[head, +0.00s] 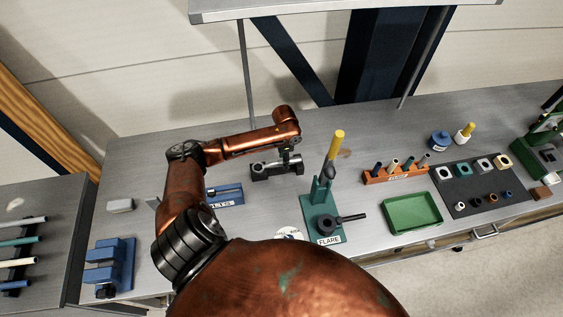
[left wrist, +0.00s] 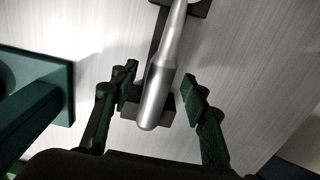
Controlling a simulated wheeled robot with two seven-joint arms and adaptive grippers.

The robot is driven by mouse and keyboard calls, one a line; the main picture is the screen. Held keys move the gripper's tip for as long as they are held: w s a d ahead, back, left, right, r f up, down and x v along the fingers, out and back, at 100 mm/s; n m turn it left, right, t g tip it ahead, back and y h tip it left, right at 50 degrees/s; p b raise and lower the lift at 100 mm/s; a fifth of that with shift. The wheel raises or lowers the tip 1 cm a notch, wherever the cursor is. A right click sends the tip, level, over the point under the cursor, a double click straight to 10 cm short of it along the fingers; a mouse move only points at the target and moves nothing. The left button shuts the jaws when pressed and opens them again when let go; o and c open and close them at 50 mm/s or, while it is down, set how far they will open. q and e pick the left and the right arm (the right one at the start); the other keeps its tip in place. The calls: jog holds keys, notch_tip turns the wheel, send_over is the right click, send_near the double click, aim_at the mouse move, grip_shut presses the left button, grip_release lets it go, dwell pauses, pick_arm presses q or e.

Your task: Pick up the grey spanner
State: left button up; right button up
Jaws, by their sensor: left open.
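The grey spanner (left wrist: 158,92) shows in the left wrist view as a smooth rounded bar, lying over a black rest (left wrist: 166,110) with its near end toward me. My left gripper (left wrist: 160,86) is open, with one green-padded finger on each side of the spanner and a visible gap on both sides. In the head view my left gripper (head: 291,158) is above the black rest (head: 262,174), and it partly hides the spanner (head: 275,168) there. My right gripper is in neither view.
A blue labelled block (head: 225,193) is to the left. A green tray (head: 411,213) and orange rack (head: 396,175) lie farther right.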

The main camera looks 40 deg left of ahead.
pick_arm(q)
jog(key=shift+f, duration=0.1)
jog(key=shift+c, duration=0.8)
jog(key=c, duration=0.9)
grip_shut()
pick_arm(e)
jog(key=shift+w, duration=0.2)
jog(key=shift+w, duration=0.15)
